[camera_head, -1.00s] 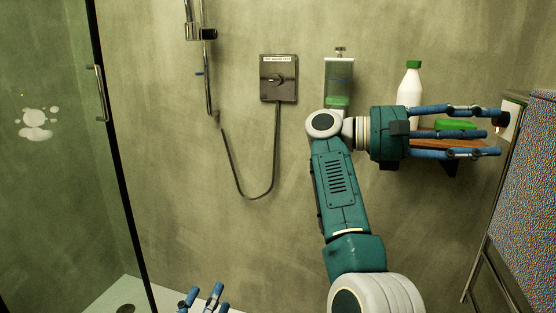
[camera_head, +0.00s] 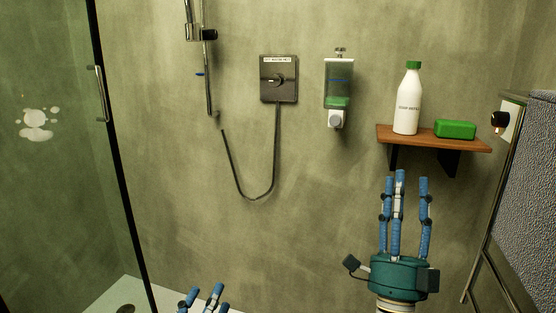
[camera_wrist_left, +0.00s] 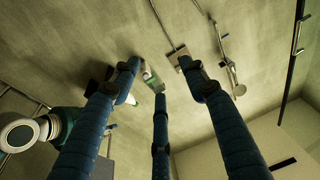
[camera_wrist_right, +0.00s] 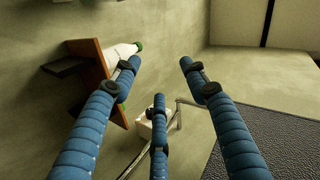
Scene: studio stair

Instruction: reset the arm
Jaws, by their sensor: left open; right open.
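My right gripper (camera_head: 403,185) stands upright with its blue fingers pointing up, just below the wooden shelf in the head view. It is open and empty; its fingers also show spread apart in the right wrist view (camera_wrist_right: 158,80). My left gripper (camera_head: 205,296) shows only its blue fingertips at the bottom edge of the head view. Its fingers are spread and empty in the left wrist view (camera_wrist_left: 157,80).
A wooden shelf (camera_head: 432,140) holds a white bottle (camera_head: 407,105) and a green soap bar (camera_head: 455,129). A dispenser (camera_head: 339,85) and a shower control (camera_head: 279,80) are on the wall. A towel (camera_head: 530,185) hangs at right. Glass (camera_head: 45,190) stands at left.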

